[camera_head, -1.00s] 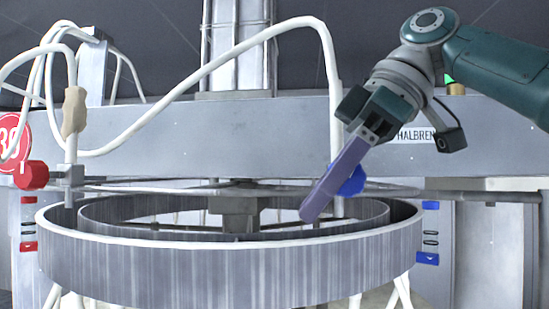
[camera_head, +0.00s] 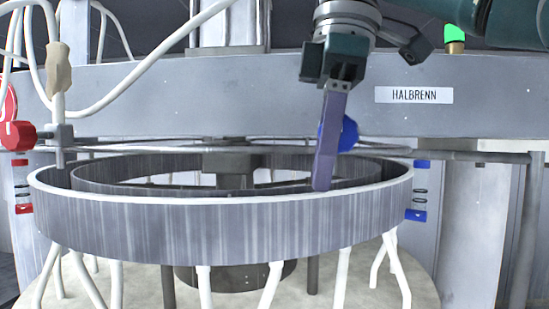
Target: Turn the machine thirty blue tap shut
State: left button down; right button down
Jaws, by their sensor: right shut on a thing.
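The blue tap (camera_head: 349,135) is on the right side of the machine, just above the far side of the round ring (camera_head: 230,228). Part of the tap is hidden behind a long purple bar (camera_head: 328,143). My right gripper (camera_head: 338,85) comes in from the upper right and is shut on the top of this bar. The bar points down, tilted slightly, with its lower end near the ring's inner wall. I cannot tell whether the bar touches the tap. My left gripper does not show.
A red tap (camera_head: 18,135) is at the far left, by a white hose with a beige grip (camera_head: 58,70). A grey beam labelled HALBRENN (camera_head: 414,95) runs behind. A thin rail crosses above the ring. White legs stand below it.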

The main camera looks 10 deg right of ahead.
jog(key=c, duration=0.6)
grip_release()
jog(key=shift+c, duration=0.2)
